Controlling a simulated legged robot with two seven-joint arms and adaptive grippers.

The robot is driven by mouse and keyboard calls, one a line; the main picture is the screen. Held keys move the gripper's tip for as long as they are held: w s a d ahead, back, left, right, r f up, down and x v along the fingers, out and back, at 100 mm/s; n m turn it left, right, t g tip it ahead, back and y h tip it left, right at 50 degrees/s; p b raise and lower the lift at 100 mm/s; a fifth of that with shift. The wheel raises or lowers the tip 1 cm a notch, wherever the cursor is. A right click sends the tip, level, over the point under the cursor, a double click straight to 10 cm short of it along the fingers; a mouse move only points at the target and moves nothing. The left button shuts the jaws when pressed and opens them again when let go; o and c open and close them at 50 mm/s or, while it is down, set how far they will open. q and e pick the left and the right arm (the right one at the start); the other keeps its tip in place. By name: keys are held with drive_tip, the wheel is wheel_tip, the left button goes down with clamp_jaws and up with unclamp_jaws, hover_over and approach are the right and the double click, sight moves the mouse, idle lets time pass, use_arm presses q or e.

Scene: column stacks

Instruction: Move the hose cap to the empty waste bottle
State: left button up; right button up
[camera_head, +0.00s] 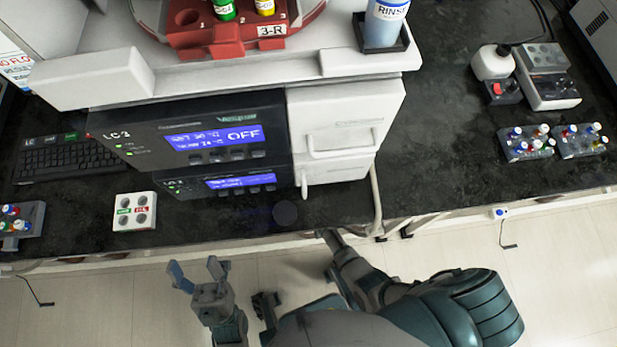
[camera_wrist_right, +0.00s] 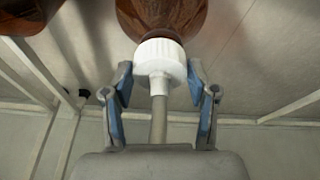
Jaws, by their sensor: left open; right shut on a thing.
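In the right wrist view, the white hose cap (camera_wrist_right: 160,64) sits between the two blue-padded fingers of my right gripper (camera_wrist_right: 160,76), which is shut on it. A grey hose (camera_wrist_right: 159,118) runs from the cap toward the palm. An amber bottle (camera_wrist_right: 164,18) is right at the cap's far end; I cannot tell if the cap is seated on its neck. A second amber bottle (camera_wrist_right: 24,12) shows at the top left corner, with its neck out of view. In the head view, my left gripper (camera_head: 198,275) is open and empty in front of the bench. My right gripper is hidden there under the bench edge.
The dark bench (camera_head: 440,140) carries the LC instrument (camera_head: 205,140), a keyboard (camera_head: 70,166), vial racks (camera_head: 525,145) and a small white block (camera_head: 134,212). Pale frame bars (camera_wrist_right: 290,104) stand under the bench. The floor (camera_head: 540,285) at right is mostly clear.

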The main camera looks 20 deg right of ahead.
drive_tip(key=shift+f, duration=0.4)
idle(0.4)
drive_tip(key=o, duration=1.2)
drive_tip(key=shift+r, duration=0.1)
drive_tip(key=shift+s+a+r, duration=0.1)
drive_tip(key=shift+s+r, duration=0.05)
drive_tip(key=shift+r, duration=0.2)
drive_tip(key=v, duration=1.1)
